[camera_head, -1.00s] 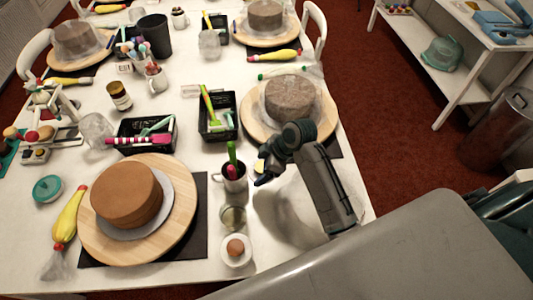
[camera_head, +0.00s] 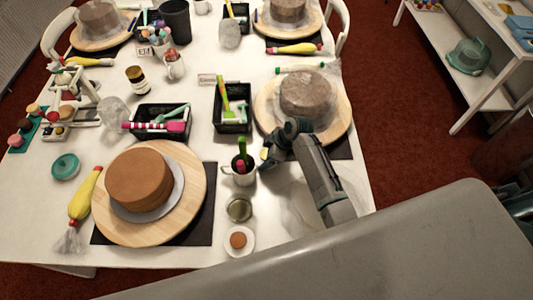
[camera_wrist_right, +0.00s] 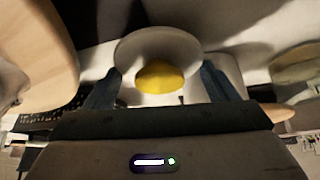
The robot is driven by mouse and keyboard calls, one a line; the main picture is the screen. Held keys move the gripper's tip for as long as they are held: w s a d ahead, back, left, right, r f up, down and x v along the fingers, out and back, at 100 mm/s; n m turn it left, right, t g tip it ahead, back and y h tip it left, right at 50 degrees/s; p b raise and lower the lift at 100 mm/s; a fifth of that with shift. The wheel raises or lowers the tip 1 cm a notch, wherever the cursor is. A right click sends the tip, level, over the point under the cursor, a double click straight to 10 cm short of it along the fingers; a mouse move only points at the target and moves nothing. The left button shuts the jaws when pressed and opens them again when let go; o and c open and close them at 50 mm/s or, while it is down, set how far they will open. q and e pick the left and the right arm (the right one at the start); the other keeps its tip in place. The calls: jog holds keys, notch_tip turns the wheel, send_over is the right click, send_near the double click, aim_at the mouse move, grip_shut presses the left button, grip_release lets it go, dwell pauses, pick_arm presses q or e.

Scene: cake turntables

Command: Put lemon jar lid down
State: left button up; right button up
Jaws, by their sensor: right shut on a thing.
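The lemon jar lid (camera_wrist_right: 140,47) is a pale round disc with a yellow lemon knob (camera_wrist_right: 160,76). It sits between the two blue fingers of my right gripper (camera_wrist_right: 166,88), which is shut on it. In the head view, a bit of yellow shows at my right gripper (camera_head: 267,157), just right of the mug (camera_head: 240,179) and near the back-right turntable (camera_head: 338,128). Most of the lid is hidden there, and I cannot tell whether it touches the table. An open-looking glass jar (camera_head: 239,208) stands below the mug. My left gripper is out of view.
A turntable (camera_head: 197,215) with a brown cake (camera_head: 138,178) stands front left. A small plate (camera_head: 239,252) with a brown round piece is near the front edge. A black tool bin (camera_head: 231,127) stands behind the mug.

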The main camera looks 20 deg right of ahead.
jog(key=shift+f, duration=0.45)
jog(key=shift+f, duration=0.1)
jog(key=shift+f, duration=0.25)
jog(key=o, duration=0.7)
jog(key=shift+c, duration=0.2)
jog(key=shift+r, duration=0.1)
